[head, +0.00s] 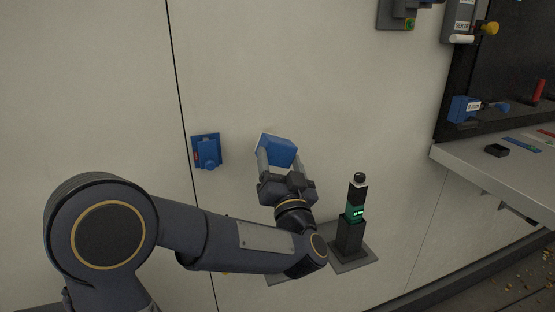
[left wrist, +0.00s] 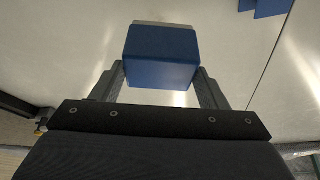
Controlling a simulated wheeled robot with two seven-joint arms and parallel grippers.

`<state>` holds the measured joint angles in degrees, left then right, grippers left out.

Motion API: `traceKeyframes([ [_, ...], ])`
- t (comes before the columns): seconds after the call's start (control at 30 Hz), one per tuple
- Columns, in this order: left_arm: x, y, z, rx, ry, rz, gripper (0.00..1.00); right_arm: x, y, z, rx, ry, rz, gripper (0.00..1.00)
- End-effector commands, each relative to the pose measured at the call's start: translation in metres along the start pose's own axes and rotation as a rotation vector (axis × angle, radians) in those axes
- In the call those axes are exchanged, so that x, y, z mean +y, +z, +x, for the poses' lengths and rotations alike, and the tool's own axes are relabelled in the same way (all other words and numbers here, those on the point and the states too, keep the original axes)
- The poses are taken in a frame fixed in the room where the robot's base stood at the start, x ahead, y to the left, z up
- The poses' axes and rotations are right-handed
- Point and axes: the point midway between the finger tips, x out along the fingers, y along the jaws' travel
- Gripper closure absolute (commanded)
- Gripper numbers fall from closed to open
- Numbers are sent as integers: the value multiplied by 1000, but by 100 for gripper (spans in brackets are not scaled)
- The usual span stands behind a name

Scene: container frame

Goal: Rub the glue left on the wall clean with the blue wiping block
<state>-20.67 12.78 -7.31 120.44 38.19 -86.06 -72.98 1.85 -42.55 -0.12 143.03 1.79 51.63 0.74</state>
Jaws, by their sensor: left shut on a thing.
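The blue wiping block (head: 280,150) is held between the fingers of my left gripper (head: 278,162), close to the pale wall (head: 300,70). In the left wrist view the block (left wrist: 160,55) sits between the two fingertips (left wrist: 160,80), with a pale layer along its far side. Whether the block touches the wall is hard to tell. I cannot make out any glue on the wall; any behind the block or arm is hidden. My right gripper is not in view.
A blue wall fitting (head: 207,151) is left of the block, near a dark vertical seam. A dark post with a green display (head: 354,213) stands at lower right. A shelf (head: 500,165) with small items juts out at right. The wall above the block is clear.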

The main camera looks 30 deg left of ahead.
Motion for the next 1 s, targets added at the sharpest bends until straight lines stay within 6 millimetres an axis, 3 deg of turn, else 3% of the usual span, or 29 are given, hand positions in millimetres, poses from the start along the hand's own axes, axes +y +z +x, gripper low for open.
traceKeyframes([
  [0.3, 0, -1, -2, 1, 0, -1, 57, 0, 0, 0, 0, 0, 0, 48],
  [0.67, 0, -12, -27, 2, 0, -2, 57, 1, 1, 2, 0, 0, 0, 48],
  [1.0, 0, -12, -27, 1, -1, -1, 57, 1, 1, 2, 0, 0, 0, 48],
])
